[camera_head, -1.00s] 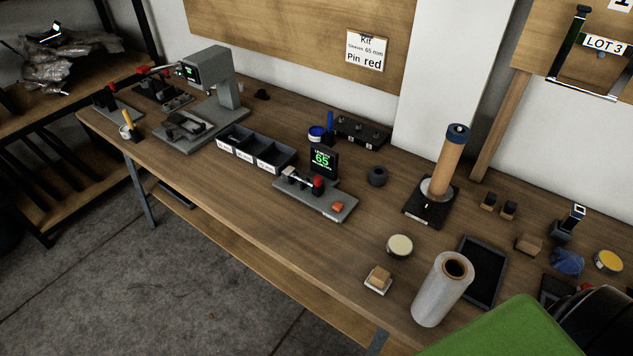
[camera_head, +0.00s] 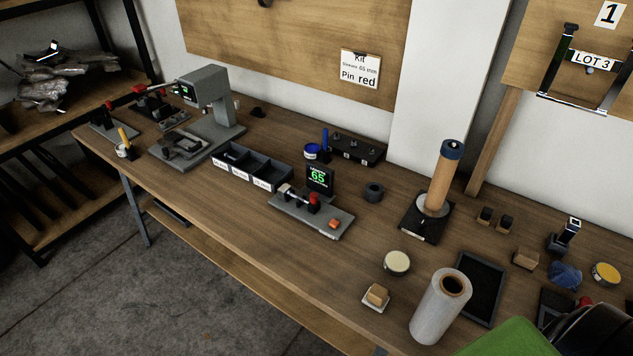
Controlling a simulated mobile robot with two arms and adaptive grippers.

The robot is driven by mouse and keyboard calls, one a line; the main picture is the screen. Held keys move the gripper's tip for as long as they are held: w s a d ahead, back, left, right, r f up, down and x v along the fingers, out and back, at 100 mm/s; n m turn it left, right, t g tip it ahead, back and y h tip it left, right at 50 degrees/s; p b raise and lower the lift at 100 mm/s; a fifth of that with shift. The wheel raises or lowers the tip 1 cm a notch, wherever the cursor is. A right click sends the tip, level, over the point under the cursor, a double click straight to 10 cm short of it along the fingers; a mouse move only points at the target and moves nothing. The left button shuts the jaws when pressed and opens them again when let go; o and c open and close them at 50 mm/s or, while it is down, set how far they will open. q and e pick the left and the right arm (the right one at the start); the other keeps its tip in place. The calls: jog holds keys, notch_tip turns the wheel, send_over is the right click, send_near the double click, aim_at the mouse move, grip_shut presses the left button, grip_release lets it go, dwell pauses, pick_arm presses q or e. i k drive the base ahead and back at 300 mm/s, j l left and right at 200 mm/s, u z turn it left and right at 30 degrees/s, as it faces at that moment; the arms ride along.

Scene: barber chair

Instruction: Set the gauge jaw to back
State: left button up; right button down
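The gauge (camera_head: 312,212) is a grey flat base on the wooden bench, with a small black display behind it reading a green 65. A light cylindrical piece and a red knob sit on top of the base, and an orange button (camera_head: 334,224) is at its right end. The jaw's exact position is too small to tell. Neither of my grippers can be made out in the head view.
A three-part sleeve bin (camera_head: 251,168) and a grey press (camera_head: 207,105) stand left of the gauge. A white roll (camera_head: 440,306), a black tray (camera_head: 480,289), an orange cylinder on a stand (camera_head: 444,180) and small tins are to the right. The bench front is clear before the gauge.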

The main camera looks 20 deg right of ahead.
aim_at(314, 204)
jog(key=i+j+z, duration=0.15)
jog(key=j, duration=0.65)
jog(key=j+z, duration=0.2)
jog(key=j, duration=0.55)
